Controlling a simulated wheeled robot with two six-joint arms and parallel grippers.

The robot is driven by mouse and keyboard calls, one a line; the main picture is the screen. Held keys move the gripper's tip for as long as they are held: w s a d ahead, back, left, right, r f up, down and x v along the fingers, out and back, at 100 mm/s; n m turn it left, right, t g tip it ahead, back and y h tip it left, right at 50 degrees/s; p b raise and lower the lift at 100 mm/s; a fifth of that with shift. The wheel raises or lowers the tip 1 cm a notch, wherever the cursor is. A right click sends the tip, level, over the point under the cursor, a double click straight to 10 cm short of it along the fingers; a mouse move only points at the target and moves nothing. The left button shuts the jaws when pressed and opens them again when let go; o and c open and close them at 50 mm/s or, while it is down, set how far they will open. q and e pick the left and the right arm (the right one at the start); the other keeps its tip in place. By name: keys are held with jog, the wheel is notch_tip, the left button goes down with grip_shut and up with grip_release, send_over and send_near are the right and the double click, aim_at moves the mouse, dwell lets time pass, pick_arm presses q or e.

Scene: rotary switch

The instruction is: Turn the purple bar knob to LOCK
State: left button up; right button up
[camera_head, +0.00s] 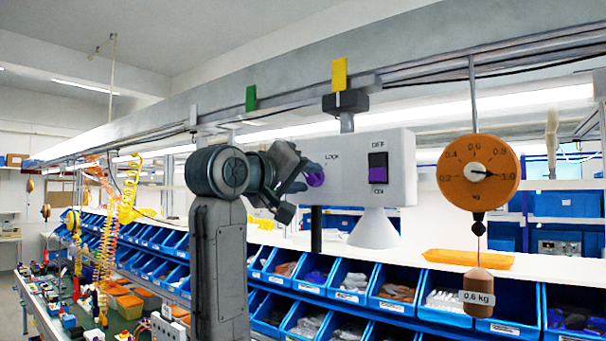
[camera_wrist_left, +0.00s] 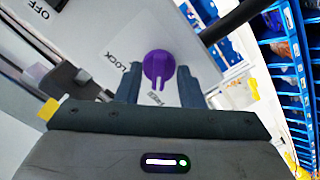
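The purple bar knob (camera_head: 315,175) is on the front of a white box (camera_head: 355,180), partly hidden by my left gripper in the head view. In the left wrist view the knob (camera_wrist_left: 158,66) has a round body with a narrow bar pointing down the picture, toward a small blurred label. The LOCK label (camera_wrist_left: 118,55) is to the left of the knob there. My left gripper (camera_wrist_left: 158,86) is open, its two fingers on either side of the knob's bar with gaps between. I cannot tell how deep they reach. My right gripper is not in view.
An orange dial scale (camera_head: 478,172) with a hanging weight (camera_head: 479,285) is at the right. Blue bins (camera_head: 352,282) line the shelf below. A rail (camera_head: 290,100) runs above.

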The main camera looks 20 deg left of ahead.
pick_arm(q)
jog(key=shift+c, duration=0.2)
grip_shut()
jog(key=shift+f+m+b, duration=0.1)
jog(key=shift+m+b, duration=0.85)
jog(key=shift+m, duration=0.25)
jog(key=m+b, duration=0.2)
jog(key=m, duration=0.2)
jog(key=shift+m+b, duration=0.3)
jog(key=m+b, duration=0.2)
jog(key=m, duration=0.3)
jog(key=shift+b, duration=0.35)
jog(key=m+b, duration=0.2)
jog(key=m, duration=0.3)
jog(key=shift+a+m, duration=0.1)
jog(key=shift+m, duration=0.3)
